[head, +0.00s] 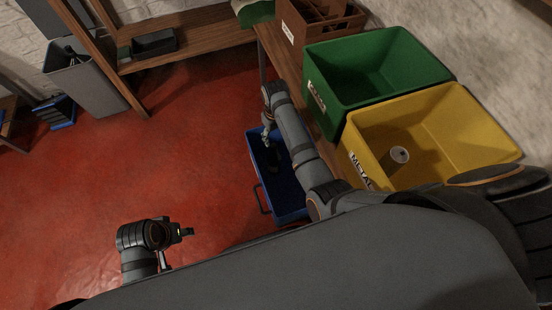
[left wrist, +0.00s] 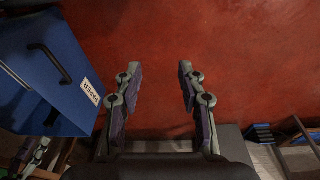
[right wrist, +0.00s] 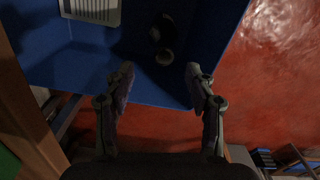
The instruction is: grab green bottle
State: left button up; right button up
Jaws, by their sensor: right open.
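A dark bottle (right wrist: 163,42) lies inside the blue box (right wrist: 75,70), its pale round mouth or end facing the camera in the right wrist view. It is too dark to tell whether it is green. My right gripper (right wrist: 160,72) is open and empty, its fingers over the box edge on either side of the bottle and apart from it. In the head view my right gripper (head: 267,137) reaches down over the blue box (head: 290,207). My left gripper (left wrist: 159,68) is open and empty above the red floor, away from the box.
A green bin (head: 345,105) and a yellow metal bin (head: 375,178) with a can (head: 399,155) inside stand right of the blue box. A pale slotted item (right wrist: 95,12) lies in the blue box. A wooden shelf (head: 205,48) stands behind.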

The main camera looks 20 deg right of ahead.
aim_at(274, 146)
notch_tip(274, 146, down, 4)
jog(key=shift+w+d+r+b, duration=0.1)
jog(key=shift+w+r+b, duration=0.1)
jog(key=shift+b, duration=0.2)
jog(key=f+b, duration=0.1)
jog(key=f, duration=0.1)
jog(key=f+b, duration=0.2)
jog(key=shift+s+a+f, duration=0.1)
jog(key=shift+s+a, duration=0.05)
jog(key=shift+a, duration=0.25)
jog(key=shift+f, duration=0.45)
pick_arm(q)
jog(key=f+t, duration=0.1)
jog(key=w+d+f, duration=0.1)
jog(key=f, duration=0.1)
jog(key=d+f+t+h, duration=0.1)
jog(key=f, duration=0.1)
jog(key=shift+w+f+t, duration=0.1)
jog(key=shift+w+t, duration=0.2)
pick_arm(e)
grip_shut()
